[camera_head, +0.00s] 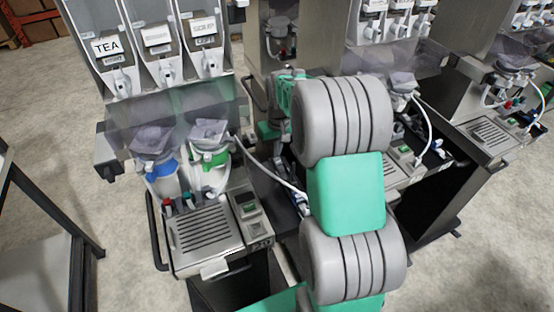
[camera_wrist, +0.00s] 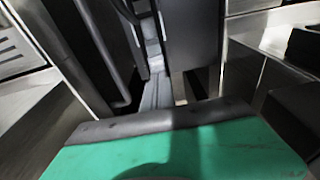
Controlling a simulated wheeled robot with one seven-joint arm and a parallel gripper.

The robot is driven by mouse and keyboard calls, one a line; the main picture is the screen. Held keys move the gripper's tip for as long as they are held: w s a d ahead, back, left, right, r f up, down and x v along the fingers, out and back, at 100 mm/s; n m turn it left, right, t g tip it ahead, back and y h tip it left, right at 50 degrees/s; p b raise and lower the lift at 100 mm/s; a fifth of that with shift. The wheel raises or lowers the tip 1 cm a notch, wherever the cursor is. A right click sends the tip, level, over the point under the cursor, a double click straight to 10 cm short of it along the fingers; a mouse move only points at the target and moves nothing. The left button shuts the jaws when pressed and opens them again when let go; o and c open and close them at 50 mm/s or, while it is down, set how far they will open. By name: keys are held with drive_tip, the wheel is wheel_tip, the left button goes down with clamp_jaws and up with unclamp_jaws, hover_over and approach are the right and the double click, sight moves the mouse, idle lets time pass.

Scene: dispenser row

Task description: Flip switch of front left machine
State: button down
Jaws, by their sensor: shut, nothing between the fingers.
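The front left machine (camera_head: 205,228) stands at the left of the head view, with a TEA label on its canisters and a slotted drip tray. A small grey switch box with a green switch (camera_head: 250,208) sits at the right of that tray. I cannot tell which way the switch is set. My gripper (camera_wrist: 153,70) is shut and empty, pointing into a narrow gap between dark panels in the wrist view. In the head view my arm hides much of its end, which reaches behind and right of the switch. The switch is not clearly visible in the wrist view.
More machines stand in a row to the right, one with its own green switch (camera_head: 405,150). A white hose (camera_head: 268,172) runs from the front left machine toward my arm. A black bar handle (camera_head: 155,232) is at its left side. The floor at the left is mostly open.

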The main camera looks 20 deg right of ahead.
wheel_tip(320, 180, up, 7)
drive_tip(key=p, duration=0.3)
drive_tip(key=shift+f, duration=0.2)
